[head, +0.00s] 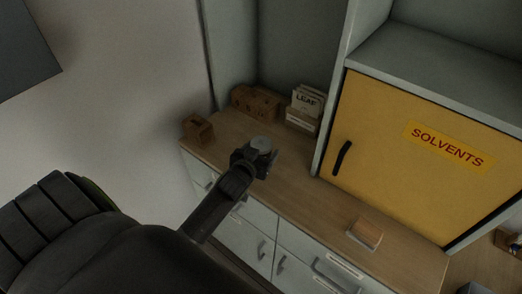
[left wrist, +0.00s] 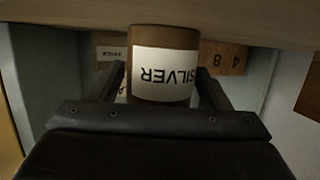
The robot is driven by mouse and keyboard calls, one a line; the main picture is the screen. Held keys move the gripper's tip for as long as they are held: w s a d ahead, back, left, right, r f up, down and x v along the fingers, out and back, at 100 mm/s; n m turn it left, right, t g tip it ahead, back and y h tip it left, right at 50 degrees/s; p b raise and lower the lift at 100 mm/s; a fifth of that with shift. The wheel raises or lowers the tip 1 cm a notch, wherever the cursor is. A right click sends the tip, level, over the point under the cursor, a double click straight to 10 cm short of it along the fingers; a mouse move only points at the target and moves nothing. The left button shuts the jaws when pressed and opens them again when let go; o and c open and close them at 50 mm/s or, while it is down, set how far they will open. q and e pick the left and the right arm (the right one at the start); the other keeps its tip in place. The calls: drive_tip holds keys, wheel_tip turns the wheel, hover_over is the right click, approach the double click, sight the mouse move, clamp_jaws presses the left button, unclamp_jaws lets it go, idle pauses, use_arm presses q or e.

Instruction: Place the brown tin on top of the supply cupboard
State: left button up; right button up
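The brown tin (left wrist: 164,37) stands in the middle of the left wrist view, upside down in the picture, with a white label reading SILVER. In the head view its grey lid (head: 262,144) shows above the wooden counter. My left gripper (head: 258,160) has its fingers on both sides of the tin, close against it. Whether the tin's base touches the counter cannot be told. A grey cupboard with a yellow door (head: 415,150) marked SOLVENTS stands at right; no label names it as the supply cupboard. My right gripper is out of view.
On the wooden counter (head: 290,185) are a small brown box (head: 198,129), brown boxes (head: 256,102) and a white box marked LEAF (head: 305,106) behind the tin. A small block in a tray (head: 365,233) lies at front right. White drawers (head: 240,240) are below.

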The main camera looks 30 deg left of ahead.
use_arm(q)
drive_tip(key=shift+o, duration=0.7)
drive_tip(key=shift+r, duration=0.1)
drive_tip(key=shift+r, duration=0.2)
drive_tip(key=shift+s, duration=0.35)
drive_tip(key=b+v, duration=0.1)
drive_tip(key=v, duration=1)
drive_tip(key=shift+s, duration=0.1)
